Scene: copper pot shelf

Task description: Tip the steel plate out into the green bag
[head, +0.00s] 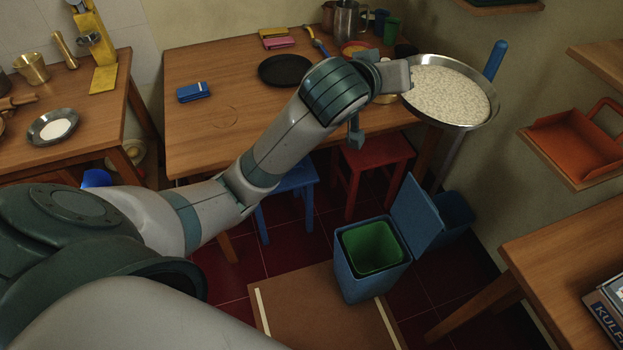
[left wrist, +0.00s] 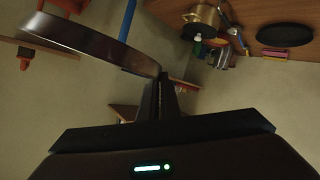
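My left gripper (head: 407,80) is shut on the near-left rim of the steel plate (head: 441,120). The plate is round and shallow and is filled with pale, speckled grains (head: 452,94). It is held roughly level in the air, right of the wooden table. In the left wrist view the plate (left wrist: 98,40) shows nearly edge-on, with its rim between the fingers (left wrist: 162,92). The green bag (head: 374,246) lines an open blue bin (head: 366,281) on the floor, below and left of the plate. The bag's visible inside looks empty. My right gripper is out of view.
The bin's blue lid (head: 418,212) stands open on its right. A red stool (head: 376,154) and a blue stool (head: 289,183) are behind the bin. A wall shelf with an orange tray (head: 567,145) is at right. A blue upright handle (head: 495,60) stands behind the plate.

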